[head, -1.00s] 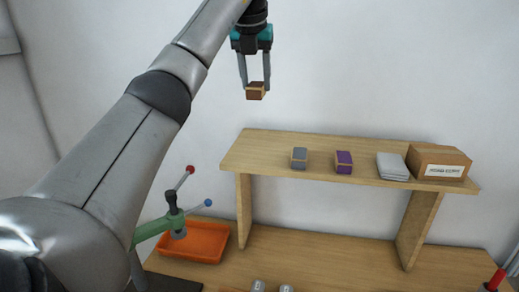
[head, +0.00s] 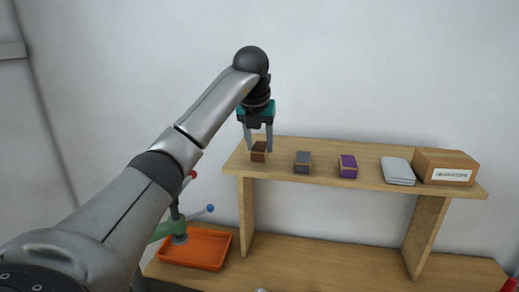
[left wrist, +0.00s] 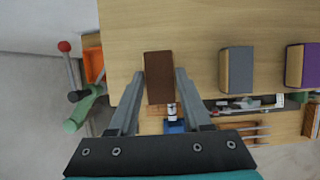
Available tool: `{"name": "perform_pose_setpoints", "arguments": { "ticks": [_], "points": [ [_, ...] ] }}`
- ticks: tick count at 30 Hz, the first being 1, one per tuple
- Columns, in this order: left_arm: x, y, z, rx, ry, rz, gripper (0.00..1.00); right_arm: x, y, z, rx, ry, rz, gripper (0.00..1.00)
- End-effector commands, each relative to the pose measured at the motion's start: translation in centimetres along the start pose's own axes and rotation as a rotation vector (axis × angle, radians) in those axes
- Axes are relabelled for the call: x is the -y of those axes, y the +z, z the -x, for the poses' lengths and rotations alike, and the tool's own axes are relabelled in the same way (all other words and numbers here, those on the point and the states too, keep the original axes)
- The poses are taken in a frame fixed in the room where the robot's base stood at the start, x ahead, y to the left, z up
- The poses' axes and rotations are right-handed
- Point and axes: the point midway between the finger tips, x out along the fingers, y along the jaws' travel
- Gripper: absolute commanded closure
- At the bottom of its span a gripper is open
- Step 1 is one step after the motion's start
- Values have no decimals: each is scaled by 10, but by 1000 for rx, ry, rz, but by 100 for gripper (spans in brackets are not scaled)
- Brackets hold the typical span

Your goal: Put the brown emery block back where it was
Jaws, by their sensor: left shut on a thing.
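The brown emery block (head: 259,152) is between the fingertips of my left gripper (head: 259,149), at the left end of the raised wooden shelf (head: 325,152). In the left wrist view the brown block (left wrist: 158,78) sits between the two fingers (left wrist: 158,88), which are shut on it. It looks at or just above the shelf top; I cannot tell whether it touches. A grey block (head: 302,162) and a purple block (head: 348,166) stand in a row to its right, apart from it. My right gripper is not in view.
Folded grey cloths (head: 397,171) and a labelled cardboard box (head: 445,167) occupy the shelf's right end. Below on the bench are an orange tray (head: 196,250) and a green stand with red and blue knobs (head: 178,232). The grey block is the nearest neighbour.

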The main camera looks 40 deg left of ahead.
Motion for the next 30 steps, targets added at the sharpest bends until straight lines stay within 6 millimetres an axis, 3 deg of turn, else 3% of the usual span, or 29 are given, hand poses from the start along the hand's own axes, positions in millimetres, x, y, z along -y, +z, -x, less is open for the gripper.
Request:
{"name": "perform_pose_setpoints", "arguments": {
  "ticks": [5, 17, 18, 25, 30],
  "points": [
    [0, -6, -14, 1, 1, 0, 100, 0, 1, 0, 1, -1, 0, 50],
    [0, -8, -19, 2, 0, 0, 100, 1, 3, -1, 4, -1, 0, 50],
    [0, -8, -18, 1, 0, 0, 47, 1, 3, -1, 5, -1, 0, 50],
    [0, -8, -18, 1, 0, 0, 21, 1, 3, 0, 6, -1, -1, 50],
    [0, -8, -18, 1, -1, 0, 21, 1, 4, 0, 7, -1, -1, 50]
  ]
}}
